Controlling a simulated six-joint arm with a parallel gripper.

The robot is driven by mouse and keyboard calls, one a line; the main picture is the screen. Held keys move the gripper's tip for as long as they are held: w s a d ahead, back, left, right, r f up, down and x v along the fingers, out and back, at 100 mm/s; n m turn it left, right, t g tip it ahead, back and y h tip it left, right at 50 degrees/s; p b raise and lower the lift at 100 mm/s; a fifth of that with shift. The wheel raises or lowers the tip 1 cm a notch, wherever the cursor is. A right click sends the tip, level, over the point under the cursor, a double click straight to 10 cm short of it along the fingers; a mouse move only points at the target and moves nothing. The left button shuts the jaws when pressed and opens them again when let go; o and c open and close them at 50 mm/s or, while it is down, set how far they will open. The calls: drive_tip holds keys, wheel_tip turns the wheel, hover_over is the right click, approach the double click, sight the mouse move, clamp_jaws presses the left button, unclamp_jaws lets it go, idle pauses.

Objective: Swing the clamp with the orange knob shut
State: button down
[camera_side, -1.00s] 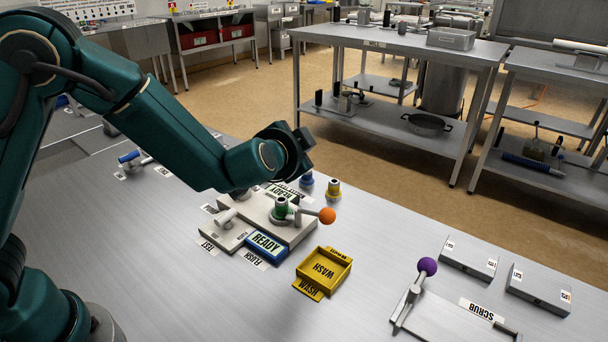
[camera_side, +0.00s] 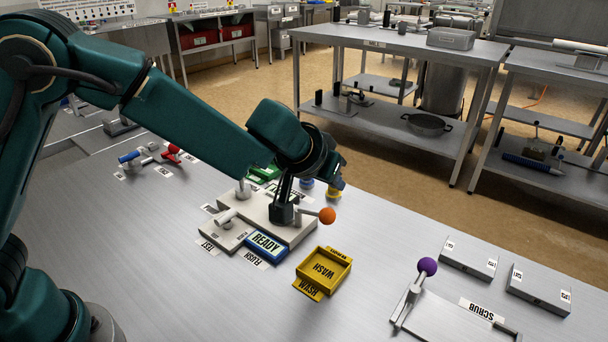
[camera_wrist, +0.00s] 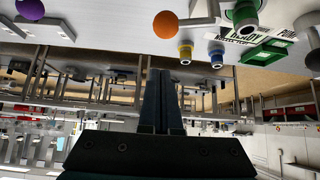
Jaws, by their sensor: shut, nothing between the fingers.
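The clamp's orange knob (camera_side: 327,215) is a ball on the end of a short grey lever, standing out to the right of a pale fixture plate (camera_side: 297,236). The knob also shows at the top of the wrist view (camera_wrist: 166,24). My gripper (camera_side: 283,216) points down over the plate, just left of the knob, and covers the green-topped fitting in the side view. In the wrist view my gripper's fingers (camera_wrist: 160,76) are together and empty, apart from the knob. The green fitting (camera_wrist: 246,15) shows to the right of the knob there.
The blue READY block (camera_side: 266,245) and yellow WASH tray (camera_side: 324,270) lie in front of the plate. Yellow (camera_wrist: 186,52) and blue (camera_wrist: 217,57) fittings stand beyond it. A purple-knobbed clamp (camera_side: 427,267) is at the right.

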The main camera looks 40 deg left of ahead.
sight(331, 211)
drive_tip(key=x, duration=0.5)
drive_tip(key=shift+f, duration=0.15)
drive_tip(key=shift+s+d+f, duration=0.1)
drive_tip(key=shift+s+f, duration=0.05)
drive_tip(key=shift+s, duration=0.8)
drive_tip(key=shift+s+f, duration=0.15)
drive_tip(key=shift+s, duration=0.8)
drive_tip(key=shift+s+d, duration=0.3)
drive_tip(key=shift+s, duration=0.5)
